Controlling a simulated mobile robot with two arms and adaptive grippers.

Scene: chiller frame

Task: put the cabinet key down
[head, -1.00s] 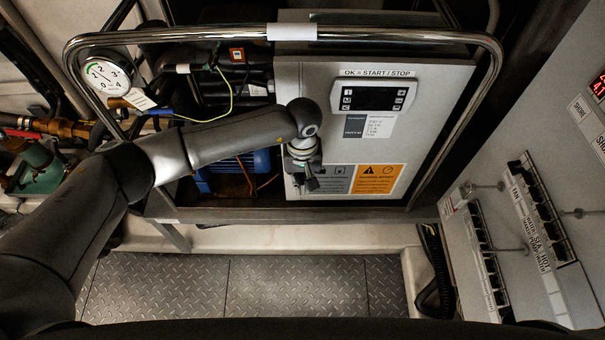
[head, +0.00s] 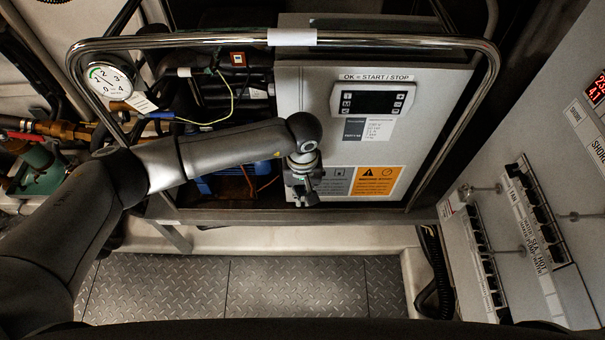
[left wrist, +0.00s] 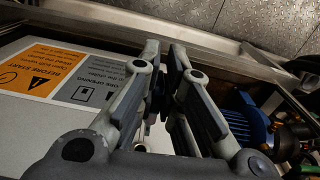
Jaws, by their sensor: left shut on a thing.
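My left gripper (head: 306,192) is in front of the lower left part of the grey cabinet door (head: 300,90), beside the grey and orange labels. In the left wrist view its two fingers (left wrist: 168,72) are close together, shut on a small dark thing between them. I take this to be the cabinet key, but the fingers hide most of it and its shape is not clear. I cannot tell whether it touches the door. My right gripper is in neither view.
A chrome rail (head: 400,42) loops around the cabinet. A display panel (head: 373,99) is on the door. A blue motor (head: 222,182) sits left of the gripper. A tread-plate floor (head: 290,285) lies below, clear. A switch panel (head: 535,215) stands at the right.

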